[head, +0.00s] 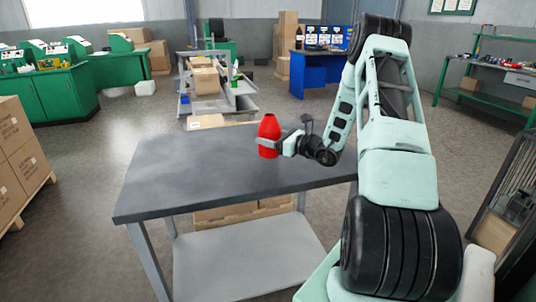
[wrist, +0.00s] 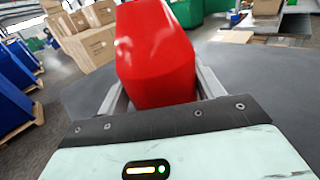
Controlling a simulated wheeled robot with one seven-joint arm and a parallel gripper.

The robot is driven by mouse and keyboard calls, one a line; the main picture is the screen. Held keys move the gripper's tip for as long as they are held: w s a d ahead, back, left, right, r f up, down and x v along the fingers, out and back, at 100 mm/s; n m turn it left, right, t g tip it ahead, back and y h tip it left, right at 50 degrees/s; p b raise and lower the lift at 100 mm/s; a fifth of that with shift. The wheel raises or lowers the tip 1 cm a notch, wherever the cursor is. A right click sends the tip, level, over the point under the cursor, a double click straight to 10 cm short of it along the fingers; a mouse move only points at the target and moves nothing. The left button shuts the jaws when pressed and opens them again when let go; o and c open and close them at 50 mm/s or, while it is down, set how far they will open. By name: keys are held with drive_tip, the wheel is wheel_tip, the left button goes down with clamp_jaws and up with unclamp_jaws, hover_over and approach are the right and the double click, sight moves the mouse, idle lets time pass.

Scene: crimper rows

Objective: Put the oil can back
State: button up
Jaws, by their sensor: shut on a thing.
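The red oil can (head: 268,128) is held in my gripper (head: 268,143) over the far part of the grey table. It looks upright in the head view. In the wrist view the red can (wrist: 155,55) fills the space between the two fingers of my gripper (wrist: 158,90), which is shut on it. The can's base is close to the tabletop in the head view; I cannot tell whether it touches. Its lower part is hidden behind the gripper's mount in the wrist view.
The grey table (head: 190,180) has a bare top and a lower shelf (head: 240,268). Behind it stands a grey workbench (head: 215,103) with boxes. A blue bench (head: 318,75), green cabinets (head: 55,95) and a green shelf bench (head: 485,95) stand farther off. Stacked cartons (head: 18,155) are at left.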

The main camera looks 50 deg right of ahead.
sight(271, 150)
drive_tip(key=shift+f, duration=2.5)
drive_tip(key=shift+f, duration=0.15)
drive_tip(key=o, duration=1.1)
drive_tip(key=s, duration=0.4)
drive_tip(key=s+d+b, duration=0.1)
drive_tip(key=s, duration=0.3)
drive_tip(key=s+d, duration=0.1)
drive_tip(key=s, duration=0.3)
drive_tip(key=shift+d+r, duration=0.15)
drive_tip(key=shift+r, duration=0.05)
drive_tip(key=shift+w, duration=0.1)
